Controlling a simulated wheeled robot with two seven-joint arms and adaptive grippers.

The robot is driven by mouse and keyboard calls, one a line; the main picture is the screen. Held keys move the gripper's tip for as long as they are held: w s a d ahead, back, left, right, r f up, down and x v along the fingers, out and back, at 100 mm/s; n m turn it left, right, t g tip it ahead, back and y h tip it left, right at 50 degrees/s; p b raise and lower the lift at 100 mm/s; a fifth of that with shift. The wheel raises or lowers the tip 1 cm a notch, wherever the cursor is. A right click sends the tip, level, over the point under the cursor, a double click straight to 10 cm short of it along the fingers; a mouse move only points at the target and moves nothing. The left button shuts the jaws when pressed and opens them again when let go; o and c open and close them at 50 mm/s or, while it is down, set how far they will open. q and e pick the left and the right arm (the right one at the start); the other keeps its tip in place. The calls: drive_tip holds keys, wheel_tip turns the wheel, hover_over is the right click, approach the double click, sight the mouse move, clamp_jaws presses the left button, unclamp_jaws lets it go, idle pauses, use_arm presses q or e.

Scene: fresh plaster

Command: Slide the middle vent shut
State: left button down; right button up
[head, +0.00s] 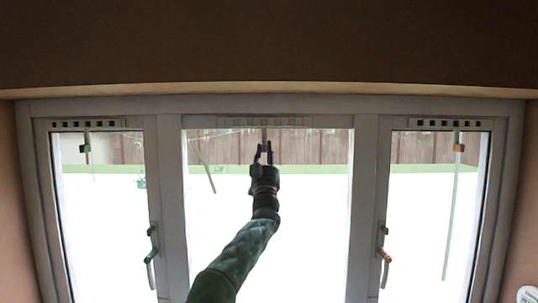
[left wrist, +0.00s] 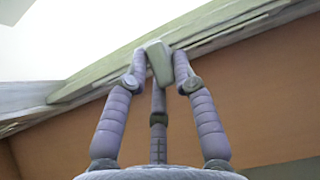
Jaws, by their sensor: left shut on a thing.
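The middle vent (head: 290,122) is a pale slotted strip in the top frame of the middle window. Its slots look pale, with no dark openings that I can make out. A short tab (head: 264,135) hangs below the strip near its middle. My left gripper (head: 262,150) reaches up to it from below, its fingers at the tab. In the left wrist view, the left gripper (left wrist: 160,68) is shut on the pale tab (left wrist: 158,58), just under the window frame's edge. My right gripper is not in view.
The left vent (head: 85,124) and right vent (head: 445,124) show dark square openings. A green tab (head: 85,148) and an orange tab (head: 459,148) hang below them. A white object (head: 527,295) is cut off at lower right.

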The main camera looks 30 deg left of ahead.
use_arm(q)
drive_tip(key=c, duration=1.1)
unclamp_jaws()
drive_tip(key=shift+a, duration=0.1)
drive_tip(key=shift+o, duration=0.6)
drive_tip(key=shift+s+a, duration=0.1)
drive_tip(key=shift+a, duration=0.1)
drive_tip(key=shift+d+f, duration=0.1)
drive_tip(key=shift+d, duration=0.05)
drive_tip(key=shift+s, duration=0.15)
drive_tip(key=v, duration=1.1)
drive_tip(key=shift+s+f, duration=0.2)
drive_tip(key=shift+f, duration=0.1)
